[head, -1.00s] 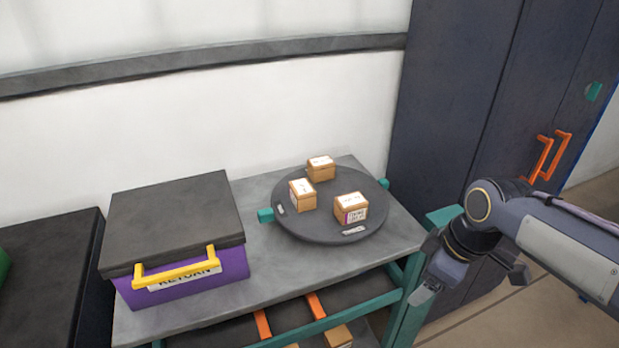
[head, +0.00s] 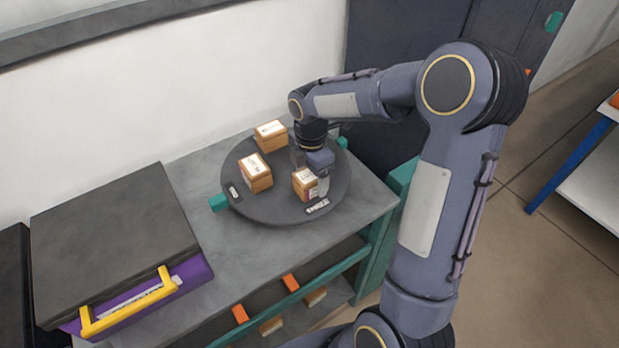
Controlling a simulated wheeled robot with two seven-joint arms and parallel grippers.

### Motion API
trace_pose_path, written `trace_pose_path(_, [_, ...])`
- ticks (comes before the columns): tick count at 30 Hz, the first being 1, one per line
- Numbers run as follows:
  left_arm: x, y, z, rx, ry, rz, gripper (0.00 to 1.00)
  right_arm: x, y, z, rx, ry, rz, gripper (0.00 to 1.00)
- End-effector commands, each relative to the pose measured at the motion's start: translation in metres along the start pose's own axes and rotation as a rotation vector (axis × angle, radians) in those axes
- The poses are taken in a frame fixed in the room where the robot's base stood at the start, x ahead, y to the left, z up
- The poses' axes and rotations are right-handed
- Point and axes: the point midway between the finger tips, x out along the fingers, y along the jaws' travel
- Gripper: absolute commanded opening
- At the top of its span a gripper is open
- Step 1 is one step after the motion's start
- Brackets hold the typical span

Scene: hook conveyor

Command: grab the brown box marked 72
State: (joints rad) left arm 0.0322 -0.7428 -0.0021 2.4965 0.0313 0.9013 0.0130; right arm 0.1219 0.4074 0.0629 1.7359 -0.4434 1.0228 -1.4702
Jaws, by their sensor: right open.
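Three small brown boxes stand on a round dark turntable (head: 285,212): a back one (head: 271,135), a left one (head: 255,173) and a front right one (head: 304,184). Their white top labels are too small to read, so I cannot tell which is marked 72. My right gripper (head: 311,172) is open and points down at the front right box, with one finger at its right side. The gripper partly hides this box, and I cannot tell whether they touch. My left gripper is not in view.
A purple bin (head: 193,276) with a dark lid and yellow handle stands left on the grey table (head: 205,165). More brown boxes (head: 316,296) lie on the lower shelf. A dark cabinet (head: 375,50) stands behind my right arm.

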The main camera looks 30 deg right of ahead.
Motion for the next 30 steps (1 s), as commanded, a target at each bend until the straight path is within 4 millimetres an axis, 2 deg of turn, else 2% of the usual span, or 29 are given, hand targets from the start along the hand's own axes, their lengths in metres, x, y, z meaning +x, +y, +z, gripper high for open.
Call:
trace_pose_path(4, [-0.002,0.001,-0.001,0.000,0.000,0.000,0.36,0.015,0.000,0.000,0.000,0.001,-0.002,0.75])
trace_pose_path(12, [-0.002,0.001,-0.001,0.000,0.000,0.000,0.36,0.018,0.001,0.000,0.001,0.001,0.001,0.74])
trace_pose_path(23, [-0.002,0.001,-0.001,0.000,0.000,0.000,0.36,0.017,0.001,0.000,0.001,0.001,0.002,0.27])
trace_pose_path(30, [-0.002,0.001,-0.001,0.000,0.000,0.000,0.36,0.017,0.001,0.000,0.001,0.001,0.002,0.25])
